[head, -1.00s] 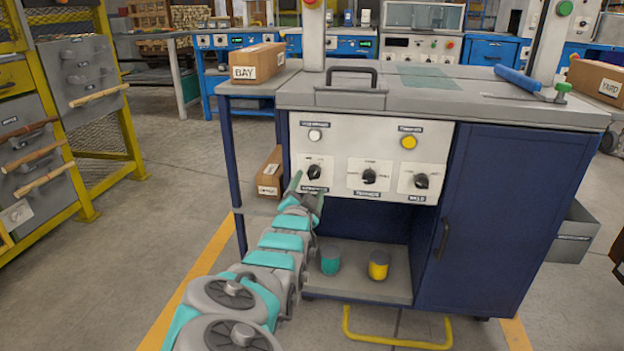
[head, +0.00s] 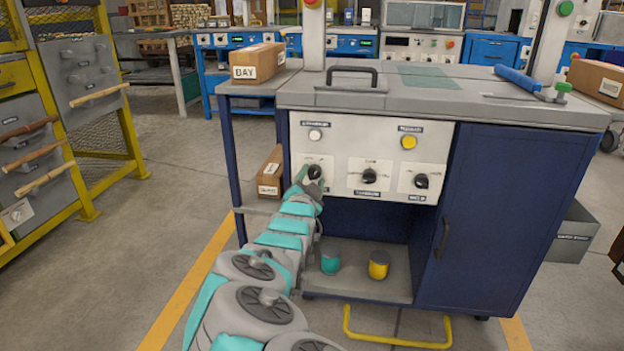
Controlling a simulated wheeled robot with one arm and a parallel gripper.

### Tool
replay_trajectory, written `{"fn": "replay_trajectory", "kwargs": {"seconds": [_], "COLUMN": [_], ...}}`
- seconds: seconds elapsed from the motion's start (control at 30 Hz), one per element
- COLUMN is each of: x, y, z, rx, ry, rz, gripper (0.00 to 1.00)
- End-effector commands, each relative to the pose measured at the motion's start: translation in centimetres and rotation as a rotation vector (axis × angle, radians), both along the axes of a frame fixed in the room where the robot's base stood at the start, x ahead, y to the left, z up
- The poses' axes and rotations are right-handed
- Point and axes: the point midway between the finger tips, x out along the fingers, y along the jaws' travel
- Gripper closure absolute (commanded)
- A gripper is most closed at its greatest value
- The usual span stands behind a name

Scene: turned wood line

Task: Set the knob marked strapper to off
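A white control panel (head: 340,137) on the front of a blue cabinet carries three black knobs in a row. My gripper (head: 311,177) is at the left knob (head: 315,171), with its fingers around or just in front of it. I cannot tell whether they touch it or are closed on it. The label under the left knob is hidden by my gripper. The middle knob (head: 369,176) and the right knob (head: 421,181) are clear of my arm. The small labels are too blurred to read surely, so I cannot tell which one says strapper.
A white button (head: 315,135) and a yellow button (head: 408,142) sit above the knobs. A teal cup (head: 330,262) and a yellow cup (head: 378,265) stand on the low shelf. A yellow rail (head: 395,343) sticks out at the floor. The grey worktop (head: 440,98) overhangs the panel.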

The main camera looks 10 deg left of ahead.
Motion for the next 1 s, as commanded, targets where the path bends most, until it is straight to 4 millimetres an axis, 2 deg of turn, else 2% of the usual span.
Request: {"fn": "replay_trajectory", "kwargs": {"seconds": [0.07, 0.47, 0.77, 1.0], "x": [0.0, -0.01, -0.01, -0.03], "y": [0.0, 0.0, -0.01, -0.03], "z": [0.0, -0.01, 0.01, 0.22], "rx": [0.0, 0.0, -0.009, -0.093], "ry": [0.0, 0.0, 0.001, 0.001], "rz": [0.0, 0.0, -0.001, -0.001], "gripper": [0.54, 0.99, 1.0, 1.0]}}
